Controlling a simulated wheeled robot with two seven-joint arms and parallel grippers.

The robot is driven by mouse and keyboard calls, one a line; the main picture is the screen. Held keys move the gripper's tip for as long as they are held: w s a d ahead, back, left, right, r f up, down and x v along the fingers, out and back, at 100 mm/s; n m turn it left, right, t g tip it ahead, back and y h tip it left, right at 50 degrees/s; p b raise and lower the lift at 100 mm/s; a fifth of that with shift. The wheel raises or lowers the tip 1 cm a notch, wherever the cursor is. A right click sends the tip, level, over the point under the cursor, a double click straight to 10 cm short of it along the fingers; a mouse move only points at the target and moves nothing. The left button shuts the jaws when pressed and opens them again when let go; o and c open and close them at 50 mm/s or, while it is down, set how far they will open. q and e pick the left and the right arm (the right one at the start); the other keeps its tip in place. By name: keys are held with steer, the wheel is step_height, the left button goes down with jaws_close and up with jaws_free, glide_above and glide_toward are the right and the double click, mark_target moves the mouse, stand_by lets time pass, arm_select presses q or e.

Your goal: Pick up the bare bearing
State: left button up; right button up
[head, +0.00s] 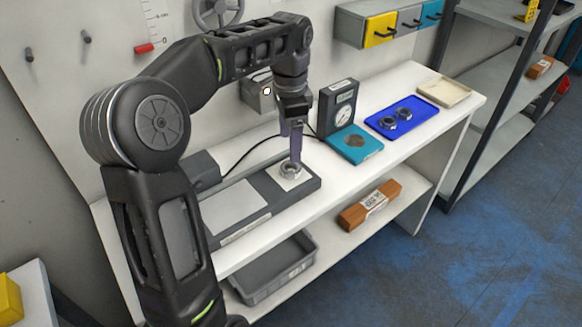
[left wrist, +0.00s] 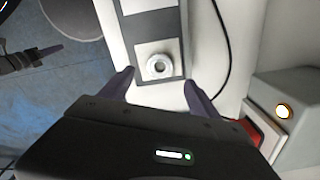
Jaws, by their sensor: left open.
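A bare metal bearing (head: 290,171), a silver ring, lies on the white square at the right end of a grey bench device (head: 235,228). It also shows in the left wrist view (left wrist: 159,66), lying flat with its hole facing up. My left gripper (head: 291,157) points down just above the bearing. In the left wrist view my left gripper (left wrist: 160,80) is open, its fingers apart on either side of the bearing and nothing between them. A dark part with a finger, seemingly my right gripper (left wrist: 48,52), shows at the left wrist view's left edge; its opening is unclear.
A dial gauge box (head: 338,108) and a teal pad (head: 355,145) with a round disc stand right of the device. A blue tray (head: 425,110) holds two metal parts. A beige tray (head: 444,92) lies beyond. A black cable runs behind the device.

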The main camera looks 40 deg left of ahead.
mark_target(291, 167)
arm_select(q)
step_height(291, 167, down, 2)
steer(key=shift+f+b, duration=0.25)
steer(key=shift+b, duration=0.1)
steer(key=shift+f, duration=0.5)
step_height(291, 167, down, 4)
steer(key=shift+w+d+f+p, duration=0.1)
steer(key=shift+p, duration=0.45)
jaws_close()
stand_by(0.4)
